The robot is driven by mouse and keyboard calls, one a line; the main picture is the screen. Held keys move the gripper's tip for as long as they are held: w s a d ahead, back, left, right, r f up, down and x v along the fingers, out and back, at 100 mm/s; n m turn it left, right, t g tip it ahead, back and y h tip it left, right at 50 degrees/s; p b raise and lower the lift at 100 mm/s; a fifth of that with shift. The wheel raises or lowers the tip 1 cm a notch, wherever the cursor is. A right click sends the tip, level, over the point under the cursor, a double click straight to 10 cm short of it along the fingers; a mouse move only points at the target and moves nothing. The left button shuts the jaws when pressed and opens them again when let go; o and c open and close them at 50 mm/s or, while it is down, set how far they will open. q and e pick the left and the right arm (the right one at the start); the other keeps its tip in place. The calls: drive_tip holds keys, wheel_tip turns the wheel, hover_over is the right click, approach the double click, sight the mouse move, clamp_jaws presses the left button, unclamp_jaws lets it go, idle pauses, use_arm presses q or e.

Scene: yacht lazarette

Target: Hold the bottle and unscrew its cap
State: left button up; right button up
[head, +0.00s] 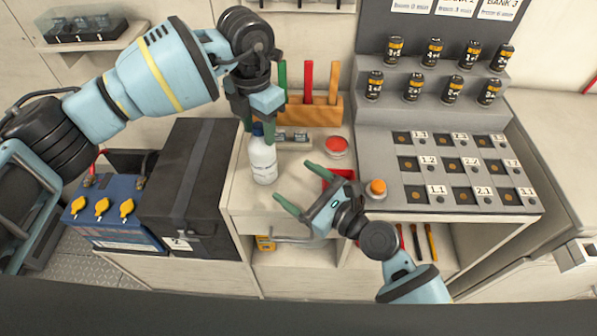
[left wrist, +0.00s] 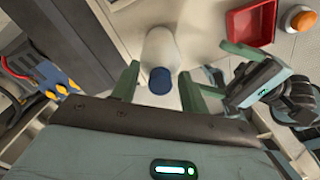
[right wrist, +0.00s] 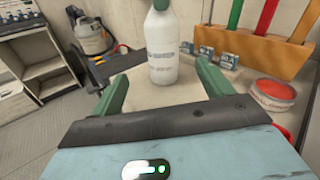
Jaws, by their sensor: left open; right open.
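The white bottle (head: 264,163) stands upright on the bench top near its left edge; it also shows in the left wrist view (left wrist: 160,48) and the right wrist view (right wrist: 162,55). Its blue cap (head: 257,131) is on top and shows clearly in the left wrist view (left wrist: 160,80). My left gripper (head: 259,132) is open above the bottle, pointing down, with its green fingers on either side of the cap. My right gripper (head: 292,184) is open to the front right of the bottle. Its fingers point toward the bottle body, which appears between and beyond them, not gripped.
A wooden rack (head: 310,110) of coloured-handled tools stands behind the bottle. A red round tin (head: 336,146), a red tray (head: 338,176) and an orange button (head: 377,188) lie to the right. A dark battery box (head: 185,180) stands left of the bench.

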sight(256, 146)
drive_tip(key=shift+w+a+r+m+y, duration=0.25)
drive_tip(key=shift+w+r+m+y, duration=0.15)
drive_tip(key=shift+w+r+m, duration=0.45)
drive_tip(key=shift+x, duration=5.9)
drive_tip(key=shift+s, duration=0.1)
drive_tip(key=c, duration=1.3)
use_arm(q)
drive_tip(key=shift+c, duration=0.3)
drive_tip(key=c, duration=0.7)
drive_tip(key=o, duration=1)
drive_tip(key=shift+c, duration=0.2)
drive_tip(key=shift+r, duration=0.1)
